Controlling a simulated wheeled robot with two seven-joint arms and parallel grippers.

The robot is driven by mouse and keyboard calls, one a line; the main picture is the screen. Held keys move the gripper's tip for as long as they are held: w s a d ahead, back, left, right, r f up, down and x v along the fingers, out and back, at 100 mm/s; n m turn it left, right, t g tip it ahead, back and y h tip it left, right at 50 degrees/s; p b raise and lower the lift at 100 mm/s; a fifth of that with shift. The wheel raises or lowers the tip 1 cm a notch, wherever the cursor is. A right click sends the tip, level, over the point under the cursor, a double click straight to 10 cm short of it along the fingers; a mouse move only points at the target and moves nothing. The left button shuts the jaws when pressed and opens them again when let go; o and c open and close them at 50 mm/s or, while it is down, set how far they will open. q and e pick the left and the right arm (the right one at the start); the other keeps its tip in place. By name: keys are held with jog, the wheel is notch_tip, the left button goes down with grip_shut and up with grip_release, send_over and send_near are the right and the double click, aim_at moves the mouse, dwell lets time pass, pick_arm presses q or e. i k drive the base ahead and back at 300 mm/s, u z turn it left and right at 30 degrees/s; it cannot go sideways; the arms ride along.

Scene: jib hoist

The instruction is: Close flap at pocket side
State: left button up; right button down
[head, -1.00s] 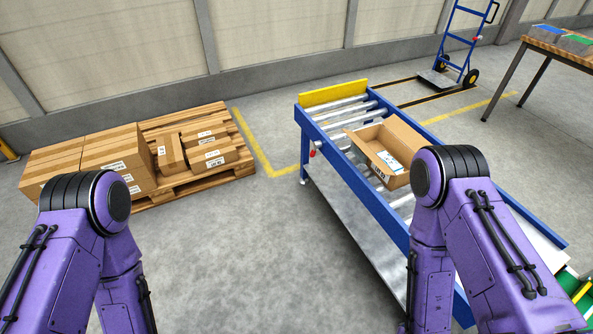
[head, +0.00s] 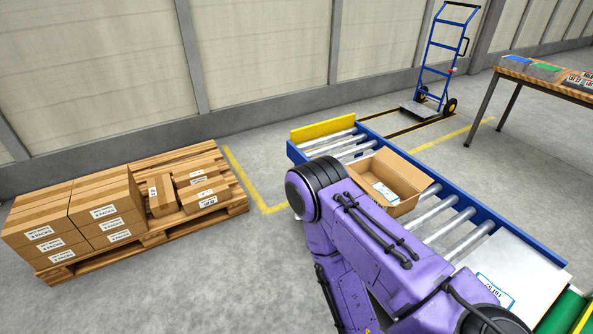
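An open cardboard box (head: 407,177) sits on the roller conveyor (head: 470,212), with its flaps raised or spread outward. A white and blue item (head: 384,191) shows inside it. My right arm crosses in front of the conveyor and hides part of the box's near left side. I cannot tell from this view which side is the pocket side. Neither gripper shows in the head view. My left arm is out of the picture.
A yellow end stop (head: 322,130) closes the conveyor's far end. A pallet (head: 165,232) with several closed cartons stands on the left. A blue hand truck (head: 446,62) and a table (head: 541,75) are behind. The floor between pallet and conveyor is clear.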

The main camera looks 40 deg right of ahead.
aim_at(379, 198)
jog(key=u, duration=0.2)
jog(key=i, duration=0.9)
jog(key=z, duration=0.9)
jog(key=i, duration=0.75)
jog(key=z, duration=0.8)
